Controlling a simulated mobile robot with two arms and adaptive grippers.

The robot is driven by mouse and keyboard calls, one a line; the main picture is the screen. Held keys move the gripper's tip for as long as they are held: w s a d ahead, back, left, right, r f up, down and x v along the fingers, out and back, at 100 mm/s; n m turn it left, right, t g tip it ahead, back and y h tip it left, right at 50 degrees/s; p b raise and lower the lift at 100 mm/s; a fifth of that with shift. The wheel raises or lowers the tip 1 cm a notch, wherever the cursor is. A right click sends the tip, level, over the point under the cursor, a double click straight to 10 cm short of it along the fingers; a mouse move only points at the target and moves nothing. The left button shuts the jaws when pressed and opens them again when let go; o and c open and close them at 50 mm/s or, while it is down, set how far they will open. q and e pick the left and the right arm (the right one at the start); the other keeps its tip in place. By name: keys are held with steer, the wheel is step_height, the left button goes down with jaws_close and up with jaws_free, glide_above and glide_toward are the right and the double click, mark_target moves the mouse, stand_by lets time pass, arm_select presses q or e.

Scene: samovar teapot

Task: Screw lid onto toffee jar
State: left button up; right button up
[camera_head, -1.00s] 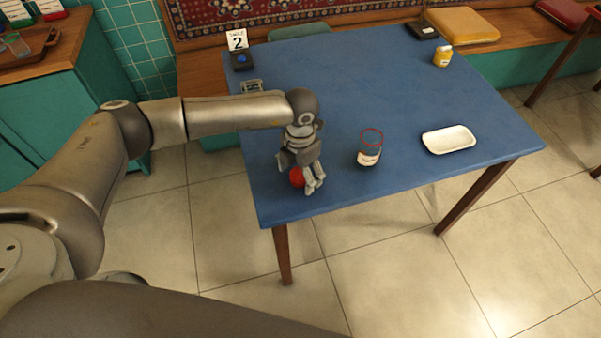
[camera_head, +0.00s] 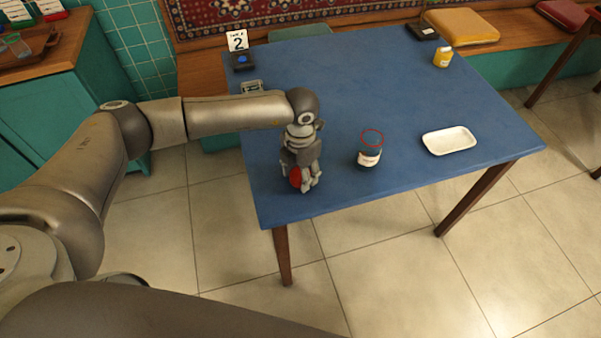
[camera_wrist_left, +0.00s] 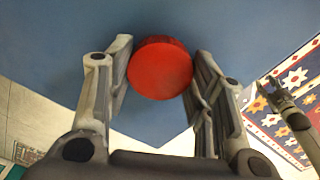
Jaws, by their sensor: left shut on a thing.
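A red round lid (camera_head: 295,178) is between the fingers of my left gripper (camera_head: 303,182), near the front left corner of the blue table. In the left wrist view the lid (camera_wrist_left: 160,68) shows its flat face to the camera, with a finger of the gripper (camera_wrist_left: 160,80) on each side. The gripper is shut on it. In the head view the lid looks tilted on edge; whether it touches the table I cannot tell. The glass jar (camera_head: 369,152) with a pale label and a red ring at its rim stands upright to the right, apart from the gripper.
The blue table (camera_head: 420,85) bears a white dish (camera_head: 449,141) right of the jar, a yellow jar (camera_head: 443,57) at the back right and a number 2 sign (camera_head: 237,41) at the back left. The table middle is clear.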

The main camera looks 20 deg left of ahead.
arm_select(q)
step_height(320, 180, up, 3)
steer(key=shift+b, duration=0.5)
steer(key=s+d+r+b, duration=0.2)
steer(key=s+d+r, duration=0.3)
steer(key=d+r, duration=0.4)
steer(key=d, duration=0.4)
steer(key=shift+s+r+b, duration=0.2)
steer(key=shift+r+b, duration=0.1)
steer(key=shift+r, duration=0.1)
